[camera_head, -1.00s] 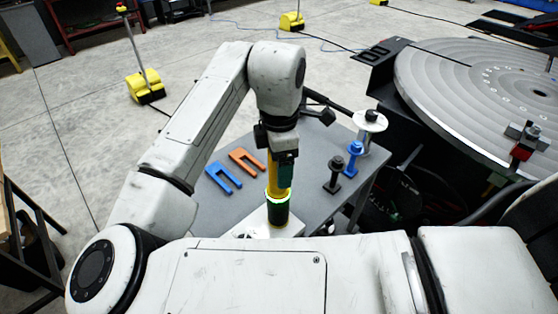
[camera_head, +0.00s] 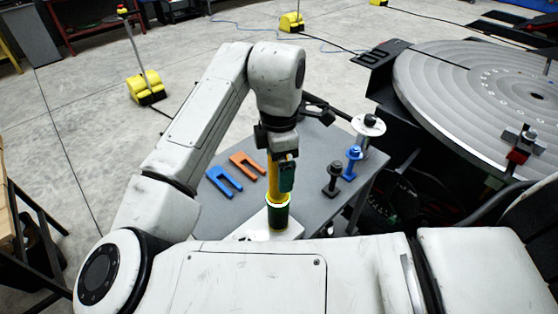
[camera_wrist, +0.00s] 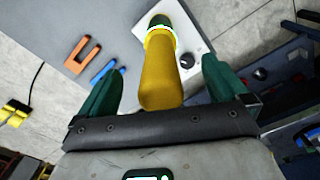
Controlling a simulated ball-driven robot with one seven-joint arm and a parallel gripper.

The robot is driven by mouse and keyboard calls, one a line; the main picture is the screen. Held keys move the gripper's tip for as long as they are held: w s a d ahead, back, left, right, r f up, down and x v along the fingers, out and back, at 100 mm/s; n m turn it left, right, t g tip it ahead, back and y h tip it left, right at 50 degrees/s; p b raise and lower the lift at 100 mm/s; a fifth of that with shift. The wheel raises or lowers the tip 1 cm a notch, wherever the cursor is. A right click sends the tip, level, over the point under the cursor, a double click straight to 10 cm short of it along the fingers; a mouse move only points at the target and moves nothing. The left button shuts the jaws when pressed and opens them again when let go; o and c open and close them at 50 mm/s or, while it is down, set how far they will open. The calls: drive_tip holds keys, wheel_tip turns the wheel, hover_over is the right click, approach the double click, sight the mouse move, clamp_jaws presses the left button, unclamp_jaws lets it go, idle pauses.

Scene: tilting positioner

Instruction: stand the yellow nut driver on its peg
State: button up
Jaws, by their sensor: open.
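The yellow nut driver (camera_head: 272,188) stands roughly upright over the white plate (camera_head: 252,225), with a bright ring and a dark green lower section (camera_head: 278,217) below the yellow. Its foot and any peg inside are hidden. In the wrist view the yellow driver (camera_wrist: 162,82) lies between the two green fingers of my gripper (camera_wrist: 165,66). The fingers are spread wide, with a clear gap at the left and at the right. In the head view my gripper (camera_head: 284,186) is beside the driver's upper part.
A blue fork (camera_head: 222,180) and an orange fork (camera_head: 247,163) lie on the grey table (camera_head: 303,160). A black bolt-like piece (camera_head: 334,178), a blue one (camera_head: 352,162) and a white-flanged one (camera_head: 368,125) stand to the right. A large round turntable (camera_head: 470,85) is beyond.

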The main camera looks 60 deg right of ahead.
drive_tip(key=shift+r+p, duration=0.6)
drive_tip(key=shift+r, duration=1.95)
